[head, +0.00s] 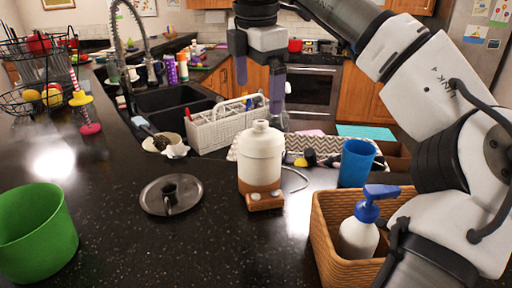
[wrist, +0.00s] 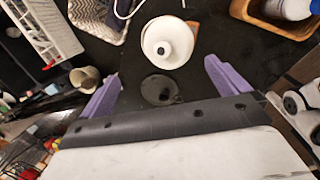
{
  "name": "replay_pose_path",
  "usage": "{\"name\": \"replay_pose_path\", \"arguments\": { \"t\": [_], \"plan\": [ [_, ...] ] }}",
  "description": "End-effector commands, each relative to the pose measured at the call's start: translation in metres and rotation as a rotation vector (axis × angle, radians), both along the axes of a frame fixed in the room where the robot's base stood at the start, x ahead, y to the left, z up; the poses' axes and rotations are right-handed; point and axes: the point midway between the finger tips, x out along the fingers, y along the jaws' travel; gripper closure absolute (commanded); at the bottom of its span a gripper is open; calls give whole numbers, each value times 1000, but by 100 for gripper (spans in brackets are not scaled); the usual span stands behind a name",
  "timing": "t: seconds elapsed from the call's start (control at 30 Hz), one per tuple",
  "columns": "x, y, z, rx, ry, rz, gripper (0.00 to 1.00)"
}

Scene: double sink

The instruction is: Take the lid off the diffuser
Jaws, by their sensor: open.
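The diffuser (head: 261,155) stands upright on the dark counter in the head view, a cream-white bottle shape on a wooden-brown base with a short spout on its rounded top. Its white upper part, the lid (head: 260,137), is on it. In the wrist view the diffuser (wrist: 155,50) shows from above as a white round with a dark centre, ahead of the fingers. My gripper (head: 259,88) is open and empty, its purple fingers pointing down above the diffuser's height in the picture. The open fingers also show in the wrist view (wrist: 162,72), apart from the diffuser.
A dark round lid with a knob (head: 157,197) lies left of the diffuser. A white caddy (head: 209,133) stands behind it. A blue cup (head: 357,163) and a wicker basket (head: 324,238) with a soap bottle (head: 357,238) are to the right. A green pot (head: 37,235) is at front left.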

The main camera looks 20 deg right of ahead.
Motion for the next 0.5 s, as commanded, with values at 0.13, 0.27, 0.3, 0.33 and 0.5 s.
{"name": "replay_pose_path", "arguments": {
  "t": [0.13,0.27,0.3,0.33,0.5],
  "plan": [
    [4,-2,-24,2,2,1,0],
    [6,-2,-35,3,0,2,0],
    [6,-2,-37,2,-1,2,0],
    [6,-2,-39,2,-1,2,0],
    [9,-3,-58,3,1,4,0]
  ]
}}
